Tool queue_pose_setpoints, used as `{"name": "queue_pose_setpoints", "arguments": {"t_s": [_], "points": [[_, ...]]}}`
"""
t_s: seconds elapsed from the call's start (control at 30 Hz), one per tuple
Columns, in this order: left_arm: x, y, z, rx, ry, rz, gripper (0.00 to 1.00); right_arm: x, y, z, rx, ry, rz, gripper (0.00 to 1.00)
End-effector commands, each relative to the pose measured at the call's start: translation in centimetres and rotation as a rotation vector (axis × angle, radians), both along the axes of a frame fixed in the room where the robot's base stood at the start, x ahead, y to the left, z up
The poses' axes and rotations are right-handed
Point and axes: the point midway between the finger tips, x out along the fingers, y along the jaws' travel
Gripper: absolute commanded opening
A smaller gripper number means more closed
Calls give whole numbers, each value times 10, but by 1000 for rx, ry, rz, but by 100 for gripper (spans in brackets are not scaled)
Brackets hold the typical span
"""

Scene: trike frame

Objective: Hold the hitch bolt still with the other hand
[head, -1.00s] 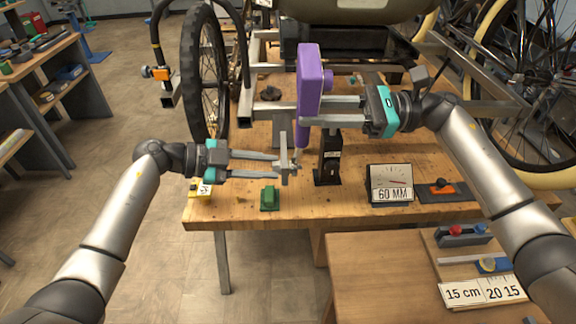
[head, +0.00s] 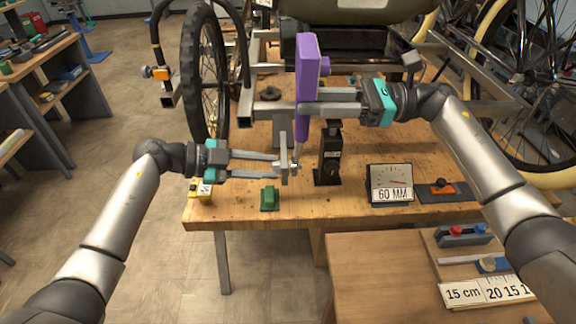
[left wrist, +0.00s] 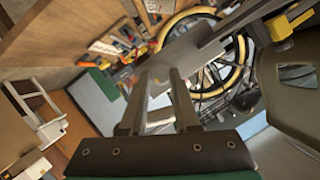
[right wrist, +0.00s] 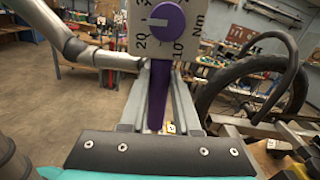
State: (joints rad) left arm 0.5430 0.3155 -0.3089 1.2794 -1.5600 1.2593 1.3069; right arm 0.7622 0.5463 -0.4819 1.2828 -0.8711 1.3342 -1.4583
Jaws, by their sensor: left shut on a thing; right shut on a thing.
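My left gripper (head: 277,165) is shut at the small grey metal hitch piece above the table's front part. The hitch bolt (head: 293,167) is small there, and the fingertips partly hide it. In the left wrist view the fingers (left wrist: 158,95) reach to a grey metal bar (left wrist: 195,45). My right gripper (head: 312,100) is shut on a purple torque tool (head: 308,65), held upright with its lower end close above the hitch piece. Whether it touches the bolt I cannot tell. In the right wrist view the tool's dial (right wrist: 160,22) reads in Nm.
A black post (head: 329,160) stands just right of the hitch piece. A green block (head: 270,198), a 60 MM gauge (head: 391,184) and an orange-marked dark plate (head: 440,190) lie along the table front. A black-tyred wheel (head: 204,80) stands behind left.

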Motion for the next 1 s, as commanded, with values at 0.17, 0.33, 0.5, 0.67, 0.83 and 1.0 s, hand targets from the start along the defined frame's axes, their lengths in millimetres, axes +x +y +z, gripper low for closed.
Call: {"name": "queue_pose_setpoints", "arguments": {"t_s": [0.17, 0.33, 0.5, 0.67, 0.83, 1.0], "points": [[-1, -1, 1, -5, -1, -6, 0, 7, 0, -5, -11, 47, -5, 0], [-1, -1, 1, -5, -1, -6, 0, 9, 0, -5, -12, 61, -4, 0], [-1, -1, 1, -5, 0, -5, 0, 9, 0, -5, -12, 61, -4, 0], [-1, -1, 2, -5, 0, -5, 0, 10, 0, -5, -12, 68, -4, 0], [-1, -1, 2, -6, 0, -6, 0, 17, 0, -5, -11, 105, -3, 0], [-1, -1, 2, -6, 0, -6, 0, 24, 0, -4, -11, 146, -5, 0]]}}
